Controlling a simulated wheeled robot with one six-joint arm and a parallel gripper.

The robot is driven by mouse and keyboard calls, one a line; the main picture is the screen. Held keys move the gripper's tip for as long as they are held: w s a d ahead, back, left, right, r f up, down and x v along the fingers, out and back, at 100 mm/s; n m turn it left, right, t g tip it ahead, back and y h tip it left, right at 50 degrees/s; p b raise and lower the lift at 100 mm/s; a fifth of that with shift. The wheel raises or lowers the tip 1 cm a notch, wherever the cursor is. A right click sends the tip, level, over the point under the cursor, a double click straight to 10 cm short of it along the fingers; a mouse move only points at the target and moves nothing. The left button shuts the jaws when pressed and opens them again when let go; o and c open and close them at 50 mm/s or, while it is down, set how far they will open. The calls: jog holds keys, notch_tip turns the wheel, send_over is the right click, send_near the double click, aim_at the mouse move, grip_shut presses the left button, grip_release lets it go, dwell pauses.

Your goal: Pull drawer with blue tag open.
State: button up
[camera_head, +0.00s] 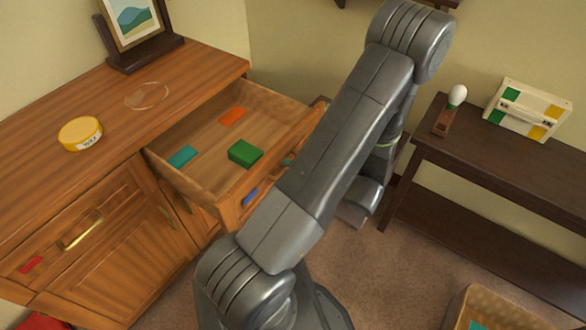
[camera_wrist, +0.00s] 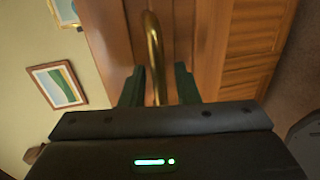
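The drawer with the blue tag (camera_head: 250,196) is pulled out from the wooden dresser (camera_head: 205,75), its inside showing. It holds a green box (camera_head: 245,153), an orange piece (camera_head: 232,116) and a teal piece (camera_head: 183,156). My arm covers part of its front in the head view, and I cannot make out my fingers there. In the wrist view my gripper (camera_wrist: 160,87) has its two dark fingers apart, one on each side of a brass bar handle (camera_wrist: 154,45). Gaps show between fingers and bar. The blue tag is not visible in the wrist view.
A drawer with a red tag (camera_head: 31,264) is shut at the left. A yellow round tin (camera_head: 80,133) and a picture frame (camera_head: 135,25) stand on the dresser top. A dark side table (camera_head: 500,150) stands right, with a box (camera_head: 425,310) on the floor before it.

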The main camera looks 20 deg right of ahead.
jog(key=p+v, duration=0.1)
jog(key=v, duration=1.2)
jog(key=shift+s+d, duration=0.3)
jog(key=b+x, duration=0.1)
jog(key=x, duration=1.3)
jog(key=shift+a+r, duration=0.1)
